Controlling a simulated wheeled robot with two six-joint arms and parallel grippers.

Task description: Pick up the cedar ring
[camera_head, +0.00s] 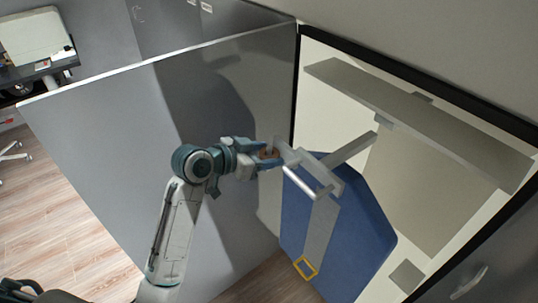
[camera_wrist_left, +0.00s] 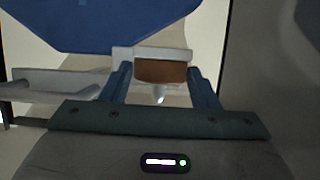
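The cedar ring (camera_wrist_left: 160,71) shows in the left wrist view as a brown band between the fingertips of my left gripper (camera_wrist_left: 160,84). A narrow gap seems to show between the band and each finger. In the head view only a small brown part of the ring (camera_head: 268,154) shows between the fingers of my left gripper (camera_head: 270,155), beside a pale bar. The fingers are apart, one on each side of the ring. The rest of the ring is hidden. My right gripper is not in view.
A blue board (camera_head: 350,225) with a grey metal frame (camera_head: 321,228) hangs at the open cabinet, close to the left gripper. The grey open door (camera_head: 130,130) stands left of it. A pale shelf (camera_head: 420,115) is inside.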

